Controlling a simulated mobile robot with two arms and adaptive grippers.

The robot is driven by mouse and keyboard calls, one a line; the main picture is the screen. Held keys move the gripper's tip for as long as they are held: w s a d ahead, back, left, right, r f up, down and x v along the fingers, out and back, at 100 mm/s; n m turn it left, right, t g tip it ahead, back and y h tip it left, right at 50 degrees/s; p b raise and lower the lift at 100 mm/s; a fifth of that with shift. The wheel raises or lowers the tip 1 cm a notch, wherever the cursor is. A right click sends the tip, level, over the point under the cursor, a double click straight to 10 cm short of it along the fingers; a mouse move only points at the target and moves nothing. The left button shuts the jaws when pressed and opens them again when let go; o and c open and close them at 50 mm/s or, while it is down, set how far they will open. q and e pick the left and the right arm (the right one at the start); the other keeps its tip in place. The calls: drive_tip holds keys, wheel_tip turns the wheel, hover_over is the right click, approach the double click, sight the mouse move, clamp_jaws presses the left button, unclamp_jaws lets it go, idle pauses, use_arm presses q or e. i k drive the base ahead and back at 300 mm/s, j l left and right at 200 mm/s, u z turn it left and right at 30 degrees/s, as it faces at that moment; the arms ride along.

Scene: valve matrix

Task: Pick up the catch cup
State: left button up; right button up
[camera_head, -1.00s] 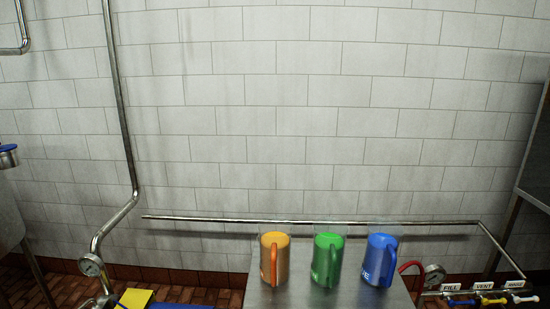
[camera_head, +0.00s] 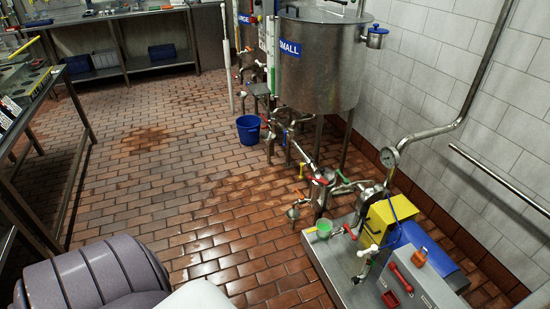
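I cannot tell for certain which object is the catch cup. A small round green cup-like thing (camera_head: 323,228) sits at the left end of the metal skid, below the pipes and valves. A small metal cup with a blue top (camera_head: 376,36) hangs on the right side of the large steel tank (camera_head: 318,65) labelled SMALL. A blue bucket (camera_head: 248,130) stands on the floor left of the tank's legs. Neither of my grippers is in view. Part of my own body shows at the bottom left.
The metal skid (camera_head: 345,265) at lower right carries a yellow box (camera_head: 390,215), a control panel (camera_head: 415,285) and several valves. A pressure gauge (camera_head: 389,157) is on the wall pipe. A metal table (camera_head: 40,95) stands at left. The brick-tile floor (camera_head: 190,170) between is open.

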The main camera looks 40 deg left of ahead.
sight(323, 229)
drive_tip(key=u, duration=0.95)
drive_tip(key=z, duration=2)
drive_tip(key=u, duration=2)
drive_tip(key=z, duration=0.85)
drive_tip(key=i+j+z, duration=0.1)
drive_tip(key=j+z, duration=0.3)
drive_tip(key=i+j+z, duration=0.1)
drive_tip(key=j+z, duration=0.15)
drive_tip(key=z, duration=0.15)
drive_tip(key=j+z, duration=0.8)
drive_tip(key=l, duration=0.1)
